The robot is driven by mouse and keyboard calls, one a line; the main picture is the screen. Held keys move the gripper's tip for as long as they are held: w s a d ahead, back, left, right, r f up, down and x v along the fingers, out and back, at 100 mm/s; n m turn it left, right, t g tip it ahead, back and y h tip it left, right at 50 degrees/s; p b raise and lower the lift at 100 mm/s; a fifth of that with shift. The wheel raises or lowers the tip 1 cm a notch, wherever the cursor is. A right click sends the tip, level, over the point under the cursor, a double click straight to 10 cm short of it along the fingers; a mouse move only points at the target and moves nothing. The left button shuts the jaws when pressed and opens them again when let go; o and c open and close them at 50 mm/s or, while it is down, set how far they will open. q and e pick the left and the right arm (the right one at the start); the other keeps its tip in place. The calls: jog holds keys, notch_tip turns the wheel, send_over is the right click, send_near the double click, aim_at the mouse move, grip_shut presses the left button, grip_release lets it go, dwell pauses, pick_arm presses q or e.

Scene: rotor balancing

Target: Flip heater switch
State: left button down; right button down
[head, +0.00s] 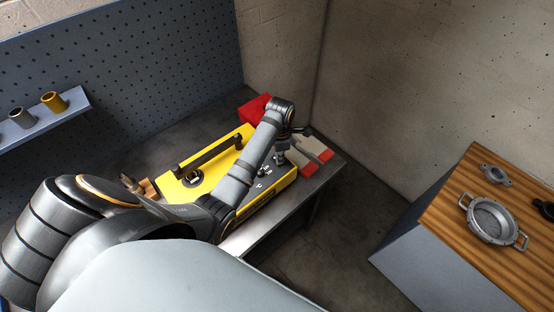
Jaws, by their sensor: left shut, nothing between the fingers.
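A yellow box-shaped heater unit (194,192) with a dark bar along its top stands on the metal bench. A dark round fitting and several small pale knobs or switches (268,171) show on its upper face. I cannot tell which of them is the heater switch. My left arm reaches across the yellow unit from the lower left. My left gripper (280,158) is shut and empty, low over the right end of the unit's top, close to the small controls. I cannot tell whether it touches one. My right gripper is not in view.
A red box (254,110) stands behind the unit. A pale block with red ends (312,152) lies to its right. A wall shelf (45,122) holds cups at left. A wooden-topped cabinet (450,222) with metal parts stands at right, with floor between it and the bench.

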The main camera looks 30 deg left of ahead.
pick_arm(q)
notch_tip(320, 180, up, 3)
jog(key=p, duration=0.2)
jog(key=shift+f+p, duration=0.2)
jog(key=shift+p, duration=0.1)
jog(key=shift+r, duration=2.15)
jog(key=shift+f, duration=0.1)
